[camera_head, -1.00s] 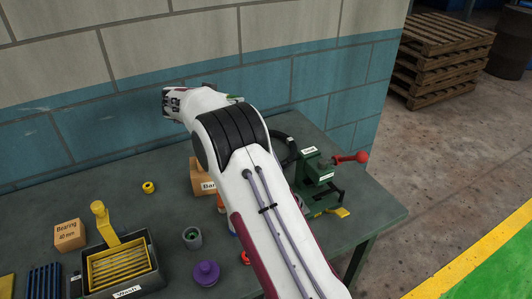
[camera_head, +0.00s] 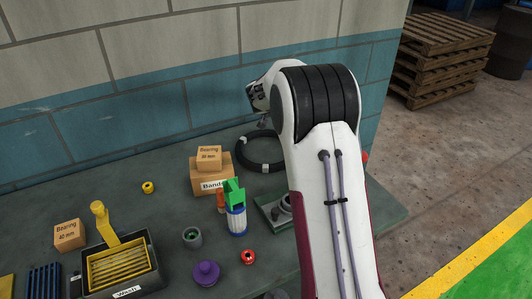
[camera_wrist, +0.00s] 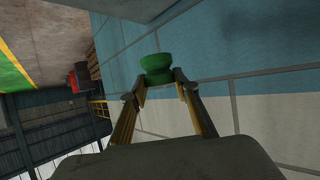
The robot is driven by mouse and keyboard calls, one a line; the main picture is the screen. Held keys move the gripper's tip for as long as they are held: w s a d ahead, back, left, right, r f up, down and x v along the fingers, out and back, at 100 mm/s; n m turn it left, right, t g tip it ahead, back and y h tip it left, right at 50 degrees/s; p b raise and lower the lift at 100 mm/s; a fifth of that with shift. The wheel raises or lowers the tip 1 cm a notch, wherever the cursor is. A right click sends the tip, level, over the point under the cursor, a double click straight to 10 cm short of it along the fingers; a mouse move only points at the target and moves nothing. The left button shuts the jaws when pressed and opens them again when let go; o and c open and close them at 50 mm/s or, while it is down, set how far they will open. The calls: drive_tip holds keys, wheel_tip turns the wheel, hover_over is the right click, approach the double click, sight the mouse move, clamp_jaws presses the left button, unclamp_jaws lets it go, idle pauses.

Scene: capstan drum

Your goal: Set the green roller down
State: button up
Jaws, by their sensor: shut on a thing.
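The green roller (camera_wrist: 156,66) shows in the wrist view as a spool-like piece with a wide rim and a narrower waist. My gripper (camera_wrist: 161,80) is shut on it, one finger on each side of its near end. Behind the roller in the wrist view is the blue and pale block wall. It is held up off any surface that I can see there. In the head view my arm covers the right part of the bench, and I cannot make out the roller in that view.
Bare bench lies along the wall.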

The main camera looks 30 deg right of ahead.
drive_tip(key=s+a+f+n+t+y, duration=0.1)
drive_tip(key=s+a+f+n+y, duration=0.1)
drive_tip(key=a+f, duration=0.3)
wheel_tip(320, 180, down, 3)
drive_tip(key=shift+a+r, duration=0.1)
drive_tip(key=shift+a, duration=0.3)
idle(0.5)
drive_tip(key=shift+s, duration=0.1)
idle(0.3)
drive_tip(key=shift+f, duration=3.2)
drive_tip(key=shift+f, duration=1.85)
drive_tip(key=shift+f, duration=0.15)
drive_tip(key=o, duration=1.1)
